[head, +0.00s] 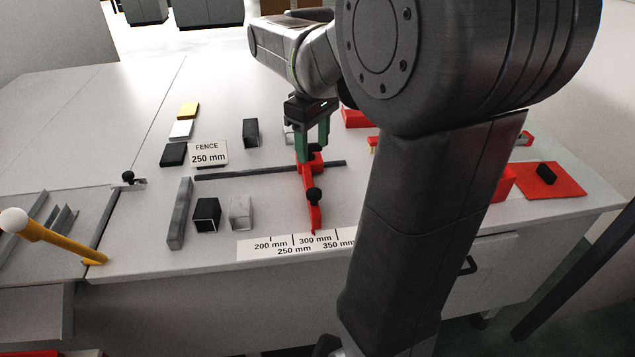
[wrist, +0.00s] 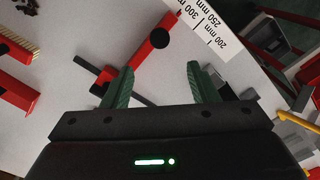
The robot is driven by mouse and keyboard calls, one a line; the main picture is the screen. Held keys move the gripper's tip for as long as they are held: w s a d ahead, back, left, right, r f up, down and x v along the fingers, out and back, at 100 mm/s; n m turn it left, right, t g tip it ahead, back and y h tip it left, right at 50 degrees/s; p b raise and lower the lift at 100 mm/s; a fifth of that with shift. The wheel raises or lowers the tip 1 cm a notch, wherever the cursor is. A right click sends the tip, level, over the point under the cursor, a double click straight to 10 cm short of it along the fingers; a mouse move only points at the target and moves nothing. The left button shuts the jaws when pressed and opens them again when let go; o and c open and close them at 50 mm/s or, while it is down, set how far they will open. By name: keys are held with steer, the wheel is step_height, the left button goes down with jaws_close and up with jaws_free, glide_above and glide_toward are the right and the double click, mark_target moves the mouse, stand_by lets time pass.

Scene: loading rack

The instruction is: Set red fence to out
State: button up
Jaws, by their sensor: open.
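The red fence (head: 314,216) is a red arm with a black knob (head: 314,195), set across a dark rail (head: 240,175). Its front end meets the scale strip (head: 262,248) near the 300 mm mark. A sign (head: 208,154) reads "FENCE 250 mm". My gripper (head: 312,150) is open, with green fingers over the fence's rear end; contact is unclear. In the wrist view my open gripper (wrist: 160,80) shows the red fence (wrist: 142,53) running up from near the left fingertip, and its black knob (wrist: 160,38) beyond the tips.
Grey and black blocks (head: 207,215) stand left of the fence. A long grey bar (head: 179,214) stands beside them. A yellow handle with a white ball (head: 62,243) is at far left. A red mat (head: 560,187) lies at right. My arm hides the right-centre table.

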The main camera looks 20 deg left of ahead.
mark_target(314, 192)
step_height(314, 192, down, 12)
steer(key=shift+f, duration=0.1)
stand_by(0.4)
